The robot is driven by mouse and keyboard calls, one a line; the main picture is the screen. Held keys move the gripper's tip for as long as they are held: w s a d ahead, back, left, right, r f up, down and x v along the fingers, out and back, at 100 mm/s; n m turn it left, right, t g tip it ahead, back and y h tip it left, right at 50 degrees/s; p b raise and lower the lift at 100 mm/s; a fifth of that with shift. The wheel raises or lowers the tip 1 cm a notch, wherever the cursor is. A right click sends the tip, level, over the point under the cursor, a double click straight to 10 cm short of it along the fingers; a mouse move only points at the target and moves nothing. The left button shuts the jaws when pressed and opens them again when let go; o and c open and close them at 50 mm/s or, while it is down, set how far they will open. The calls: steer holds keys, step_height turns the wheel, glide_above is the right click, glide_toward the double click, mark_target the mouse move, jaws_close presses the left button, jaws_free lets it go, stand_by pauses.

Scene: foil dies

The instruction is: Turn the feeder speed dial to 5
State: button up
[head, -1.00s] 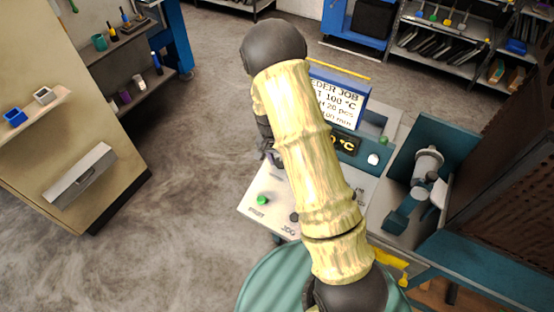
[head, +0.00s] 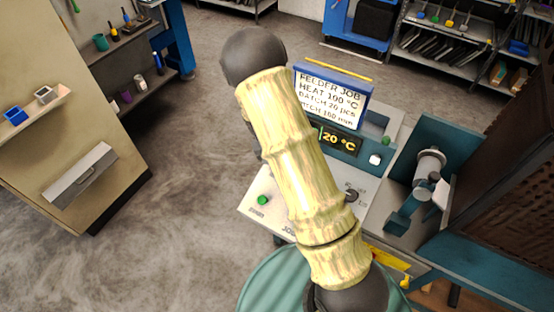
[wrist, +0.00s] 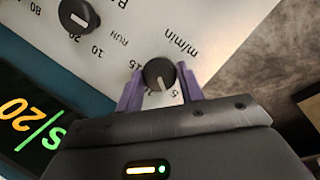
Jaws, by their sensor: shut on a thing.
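In the wrist view the feeder speed dial (wrist: 158,75) is a small round black knob with a white pointer line, beside the "m/min" label. My gripper (wrist: 160,88) has its purple fingers on either side of the dial, shut on it. The pointer aims down the picture, slightly right, near the printed 5; I cannot tell whether it lines up exactly. A 15 is printed to the dial's left. In the head view my arm hides the gripper and this dial.
Another black dial (wrist: 75,15) is at upper left in the wrist view, near a dark display (wrist: 30,115). In the head view, a job board (head: 331,98) stands behind the panel. A green button (head: 262,199) is at the panel's left. Open floor lies left.

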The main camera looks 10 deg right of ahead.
steer(key=shift+w+r, duration=0.15)
steer(key=shift+w, duration=0.1)
stand_by(0.3)
steer(key=o, duration=1)
steer(key=shift+s, duration=0.1)
steer(key=b+v, duration=0.3)
steer(key=v, duration=1.4)
steer(key=shift+a+r, duration=0.1)
